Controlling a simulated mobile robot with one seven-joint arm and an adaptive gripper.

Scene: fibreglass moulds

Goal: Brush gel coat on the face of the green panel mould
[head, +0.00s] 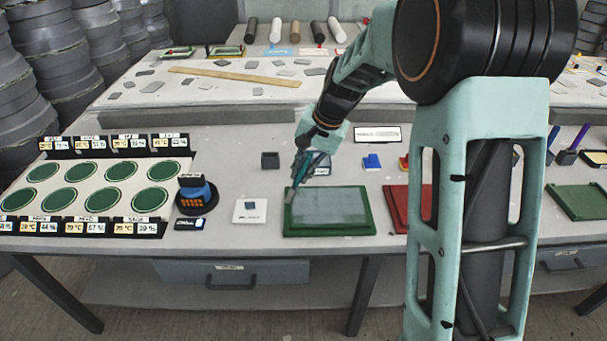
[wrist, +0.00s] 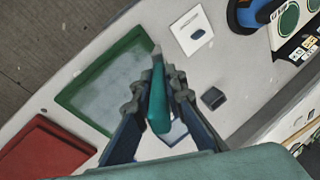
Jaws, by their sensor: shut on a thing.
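The green panel mould (head: 330,231) lies flat near the front edge of the table, with a grey-blue face inside a green rim. It also shows in the wrist view (wrist: 69,97). My gripper (head: 303,168) is shut on a teal-handled brush (wrist: 158,95). The brush points down, with its pale tip over the mould's left corner in the head view. I cannot tell whether the tip touches the face.
A red mould (head: 396,206) lies just right of the green one, partly behind my arm. A white card (head: 250,210) and a blue-and-black device (head: 196,195) stand to the left. A small dark block (head: 270,160) sits behind the mould. Green discs (head: 92,172) fill a board at far left.

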